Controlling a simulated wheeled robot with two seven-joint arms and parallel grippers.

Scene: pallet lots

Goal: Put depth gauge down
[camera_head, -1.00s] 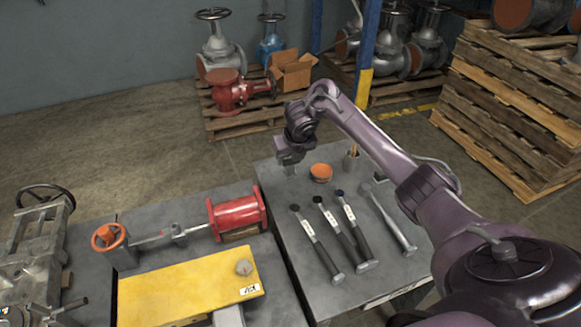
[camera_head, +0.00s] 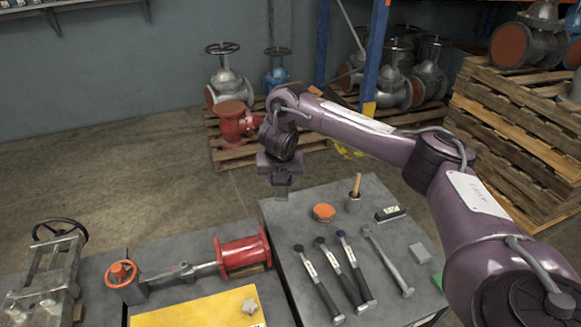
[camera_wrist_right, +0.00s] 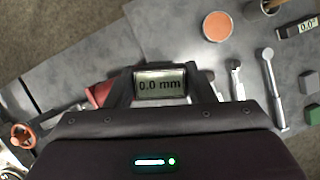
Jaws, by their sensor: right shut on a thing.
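My right gripper (camera_head: 281,186) hangs in the air by the far left corner of the grey tool table, fingers pointing down. In the right wrist view, the gripper (camera_wrist_right: 162,92) is shut on the depth gauge (camera_wrist_right: 160,84). The gauge's display faces the camera and reads 0.0 mm. Its lower part is hidden, and in the head view I cannot clearly tell it from the fingers. My left gripper is not in view.
The tool table (camera_head: 285,232) holds an orange-topped round tin (camera_head: 323,212), a cup with a wooden handle (camera_head: 353,203), a digital level (camera_head: 390,213) and several long tools (camera_head: 345,272). A red flanged part (camera_head: 242,254) and yellow plate (camera_head: 195,311) lie left.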

